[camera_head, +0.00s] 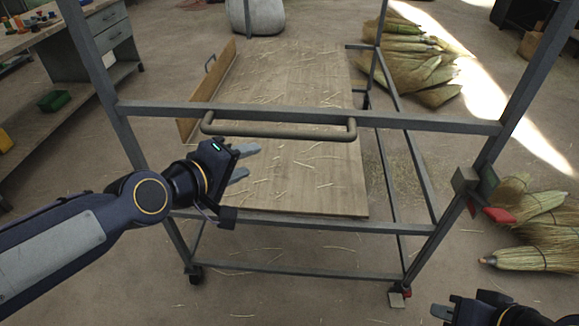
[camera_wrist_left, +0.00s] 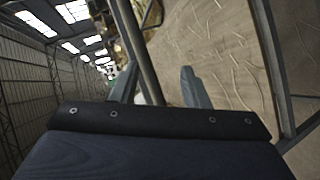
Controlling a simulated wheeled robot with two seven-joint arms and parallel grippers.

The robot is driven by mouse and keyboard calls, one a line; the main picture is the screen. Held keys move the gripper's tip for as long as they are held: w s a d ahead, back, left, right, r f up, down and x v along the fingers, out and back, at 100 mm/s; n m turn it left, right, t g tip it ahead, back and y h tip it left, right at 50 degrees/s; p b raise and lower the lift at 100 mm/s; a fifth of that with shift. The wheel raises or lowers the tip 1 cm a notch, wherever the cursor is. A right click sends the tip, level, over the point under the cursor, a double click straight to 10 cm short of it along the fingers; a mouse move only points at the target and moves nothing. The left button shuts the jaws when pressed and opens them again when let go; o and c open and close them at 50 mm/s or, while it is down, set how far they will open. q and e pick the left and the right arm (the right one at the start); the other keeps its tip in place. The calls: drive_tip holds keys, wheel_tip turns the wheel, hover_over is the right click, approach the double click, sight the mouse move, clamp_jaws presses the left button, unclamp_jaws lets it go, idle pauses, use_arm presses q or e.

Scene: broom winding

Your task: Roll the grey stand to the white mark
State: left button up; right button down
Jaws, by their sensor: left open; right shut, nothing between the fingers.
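The grey stand (camera_head: 310,115) is an upright metal frame on casters, standing in front of me in the head view. A rounded grey-brown handle (camera_head: 280,134) is fixed along its near upper crossbar. My left gripper (camera_head: 249,161) is open and empty, just below the left part of the handle. In the left wrist view, my left gripper (camera_wrist_left: 160,90) has its fingers apart, with a grey bar (camera_wrist_left: 137,50) showing between them. My right gripper (camera_head: 447,306) is shut and empty at the bottom right, apart from the stand. I cannot make out the white mark.
A wooden board (camera_head: 290,190) strewn with straw shows within the frame. A red-tipped latch (camera_head: 493,213) sits on the right post. Brooms (camera_head: 530,225) lie on the floor at right, more (camera_head: 420,65) behind. A workbench (camera_head: 60,90) stands at left. Straw litters the floor.

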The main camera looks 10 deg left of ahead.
sight(282, 130)
use_arm(q)
drive_tip(key=w+n+t+b, duration=0.1)
drive_tip(key=w, duration=0.1)
drive_tip(key=w+d+n+t+b, duration=0.1)
drive_tip(key=w+n, duration=0.1)
drive_tip(key=w+d+f+n+t+b, duration=0.1)
drive_tip(key=w+n, duration=0.1)
drive_tip(key=shift+w+d, duration=0.15)
drive_tip(key=shift+w, duration=0.15)
drive_tip(key=b+x, duration=0.1)
drive_tip(key=x, duration=0.6)
drive_tip(key=shift+w+b, duration=0.1)
drive_tip(key=shift+b, duration=0.2)
drive_tip(key=shift+r, duration=0.1)
use_arm(e)
wheel_tip(282, 130, down, 7)
use_arm(q)
clamp_jaws()
